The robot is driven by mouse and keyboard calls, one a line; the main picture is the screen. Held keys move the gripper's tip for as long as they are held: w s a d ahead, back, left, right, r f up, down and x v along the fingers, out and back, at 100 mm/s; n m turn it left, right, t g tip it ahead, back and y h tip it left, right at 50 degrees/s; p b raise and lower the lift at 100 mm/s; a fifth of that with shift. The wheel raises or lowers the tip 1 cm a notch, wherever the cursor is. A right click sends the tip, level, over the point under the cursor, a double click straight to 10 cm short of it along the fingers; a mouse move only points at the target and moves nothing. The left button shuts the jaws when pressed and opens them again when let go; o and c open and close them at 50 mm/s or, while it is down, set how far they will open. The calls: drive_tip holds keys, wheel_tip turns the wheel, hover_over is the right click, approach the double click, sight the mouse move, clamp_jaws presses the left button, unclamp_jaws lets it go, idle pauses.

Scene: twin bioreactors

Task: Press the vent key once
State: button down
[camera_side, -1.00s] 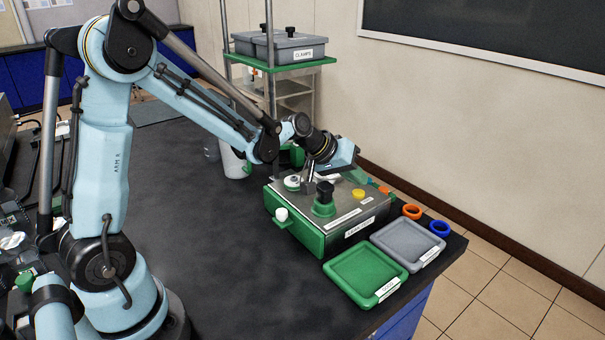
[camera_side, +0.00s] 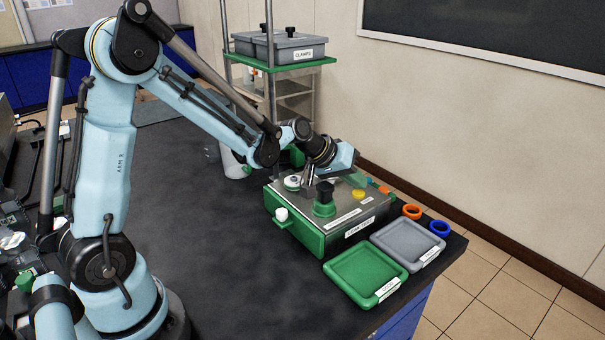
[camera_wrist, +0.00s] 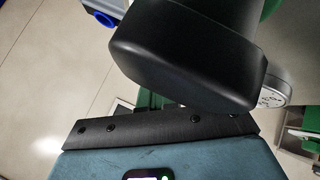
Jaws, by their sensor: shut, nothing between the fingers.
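The control box (camera_side: 337,238) stands on the bench, green at the sides with a metal top. On its top are a round yellow button (camera_side: 358,195), a black knob on a green base (camera_side: 324,200) and a white-topped round part (camera_side: 292,182). Small orange (camera_side: 384,190) and teal pieces lie at its far right. I cannot tell which one is the vent key, as the labels are too small to read. My gripper (camera_side: 308,190) is shut and empty, pointing down just over the box top, between the white-topped part and the black knob. Contact cannot be seen.
A green tray (camera_side: 341,287) and a grey tray (camera_side: 420,262) lie in front of the box. An orange ring (camera_side: 412,211) and a blue ring (camera_side: 439,228) lie to the right. A rack with grey bins (camera_side: 290,52) stands behind. The bench left of the box is clear.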

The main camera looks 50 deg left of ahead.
sight(354, 192)
drive_tip(key=shift+f, duration=0.4)
idle(0.7)
drive_tip(key=shift+r, duration=0.85)
drive_tip(key=shift+r, duration=0.1)
drive_tip(key=shift+r, duration=2.4)
